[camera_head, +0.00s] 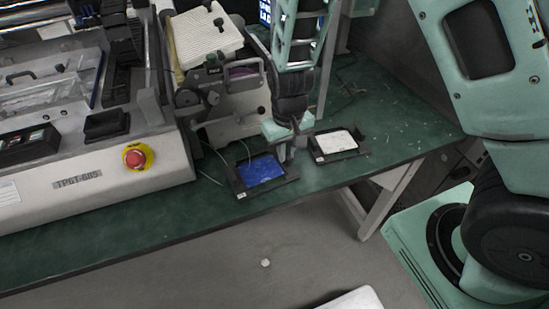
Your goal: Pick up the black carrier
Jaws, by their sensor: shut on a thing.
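A black carrier (270,187) with a blue square in it lies on the green table near its front edge. A second black carrier (350,154) with a white square in it lies to the right. My gripper (287,158) reaches down between the two and is shut on the right side of the carrier with the blue square. The fingertips are small here, and the exact contact is hard to see. The carrier looks flat, at or very near the table top.
A large grey machine with a red stop button (134,158) stands on the left of the table. A device with a ribbed white top (206,36) stands behind the carriers. The green table (408,128) is mostly bare to the right.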

